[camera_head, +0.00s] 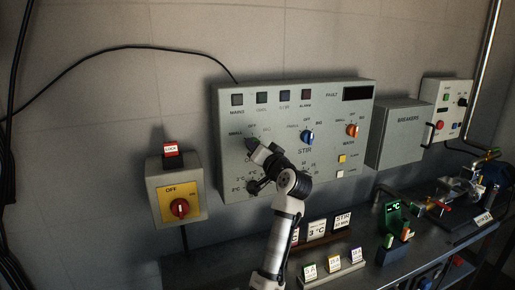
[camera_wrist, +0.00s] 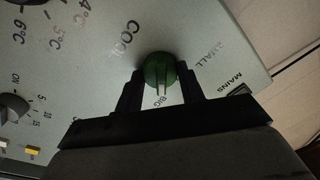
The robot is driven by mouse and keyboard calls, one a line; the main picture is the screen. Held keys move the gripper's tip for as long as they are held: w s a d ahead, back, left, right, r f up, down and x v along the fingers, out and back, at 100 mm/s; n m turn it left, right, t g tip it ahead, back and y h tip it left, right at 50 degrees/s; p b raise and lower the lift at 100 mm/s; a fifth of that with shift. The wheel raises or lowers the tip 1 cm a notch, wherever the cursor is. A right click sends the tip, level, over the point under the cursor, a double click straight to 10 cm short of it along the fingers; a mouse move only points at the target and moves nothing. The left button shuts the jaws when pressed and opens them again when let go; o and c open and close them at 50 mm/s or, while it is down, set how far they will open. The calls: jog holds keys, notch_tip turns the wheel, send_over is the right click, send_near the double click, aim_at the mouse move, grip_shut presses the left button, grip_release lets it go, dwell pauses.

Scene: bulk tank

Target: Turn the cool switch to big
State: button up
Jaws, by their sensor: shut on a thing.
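The cool switch is a green round knob (camera_wrist: 158,68) on the grey control panel (camera_head: 225,105). In the wrist view its COOL label is above left, SMALL is to the right and BIG is just below. Its pale pointer mark faces down towards BIG; OFF is hidden there. My gripper (camera_wrist: 160,80) is shut on the knob, one dark finger on each side. In the head view my gripper (camera_head: 251,146) reaches the left part of the panel and hides the knob. The labels SMALL, OFF and BIG show around it.
The blue stir knob (camera_head: 307,137) and orange wash knob (camera_head: 352,131) are right of my gripper. A lock box with a red rotary switch (camera_head: 180,208) is at lower left. The breakers box (camera_head: 400,135) stands right. The bench below holds cards and a green device (camera_head: 396,213).

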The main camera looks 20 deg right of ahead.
dwell(0.4)
jog(key=o, duration=1)
jog(key=shift+c, duration=0.2)
jog(key=shift+s, duration=0.1)
jog(key=s+d+b, duration=0.1)
jog(key=s+b, duration=0.3)
jog(key=s, duration=0.9)
jog(key=shift+s+f, duration=0.35)
jog(key=shift+d, duration=0.1)
